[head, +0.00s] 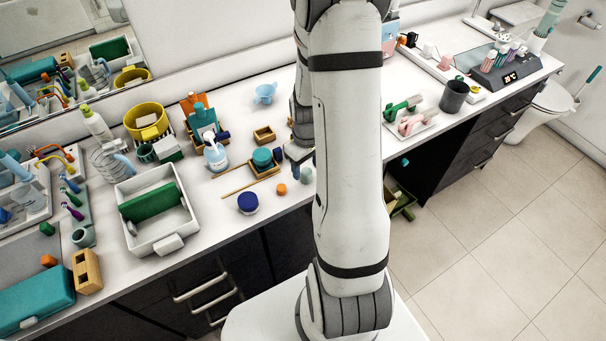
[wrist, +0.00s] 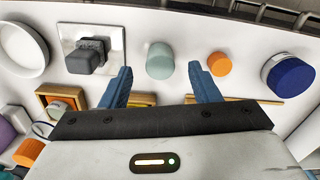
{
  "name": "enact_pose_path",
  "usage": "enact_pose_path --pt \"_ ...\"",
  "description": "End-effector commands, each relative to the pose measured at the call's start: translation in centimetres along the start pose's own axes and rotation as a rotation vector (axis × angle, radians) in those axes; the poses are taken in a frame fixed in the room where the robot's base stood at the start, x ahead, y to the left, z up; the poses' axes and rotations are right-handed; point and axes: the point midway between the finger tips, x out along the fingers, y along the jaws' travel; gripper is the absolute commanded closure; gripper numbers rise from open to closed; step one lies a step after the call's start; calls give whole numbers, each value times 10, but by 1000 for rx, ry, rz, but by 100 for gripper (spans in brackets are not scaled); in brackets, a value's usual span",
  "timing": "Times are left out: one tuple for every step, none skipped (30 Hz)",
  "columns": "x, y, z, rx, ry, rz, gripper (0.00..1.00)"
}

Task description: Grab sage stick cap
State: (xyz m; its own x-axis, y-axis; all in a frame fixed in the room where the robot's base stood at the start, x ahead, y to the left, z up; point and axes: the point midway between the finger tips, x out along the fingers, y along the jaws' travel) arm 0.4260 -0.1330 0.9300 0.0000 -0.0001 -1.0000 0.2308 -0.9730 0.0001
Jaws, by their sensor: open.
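The sage stick cap, a short pale grey-green cylinder (wrist: 160,60), stands on the white counter in the wrist view. In the head view it seems to be the small pale piece (head: 306,175) just left of my arm. My gripper (wrist: 161,76) is open, with its two blue fingers apart. The cap shows between and slightly beyond the fingertips, with a gap on each side. Nothing is held. In the head view my gripper (head: 298,153) is partly hidden behind my arm, above the counter.
An orange cap (wrist: 219,64) is close to the right finger, with a blue jar (wrist: 288,75) farther right. A dark grey piece on a pale square plate (wrist: 84,56) is left of the fingers. A wooden box (wrist: 60,97) and thin sticks (wrist: 262,101) lie near the gripper.

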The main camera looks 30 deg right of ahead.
Motion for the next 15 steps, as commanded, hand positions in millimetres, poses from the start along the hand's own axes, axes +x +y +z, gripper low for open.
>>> enact_pose_path --pt "5 -1 1 0 -4 -3 44" --pt "9 -1 1 0 -5 -3 44" --pt "14 -1 1 0 -3 -2 44" --pt "18 -1 1 0 -4 -3 44" --pt "21 -1 1 0 -3 -2 44" --pt "25 -1 1 1 -2 -2 44" --pt "27 -1 1 1 -2 -2 44" --pt "29 -1 1 1 -2 -1 44" --pt "31 0 0 1 0 0 44" --pt "32 0 0 1 0 0 44" --pt "32 0 0 1 1 0 44" --pt "32 0 0 1 1 0 44" --pt "33 0 0 1 1 0 44" --pt "33 0 0 1 1 0 44" --pt "33 0 0 1 1 1 44"
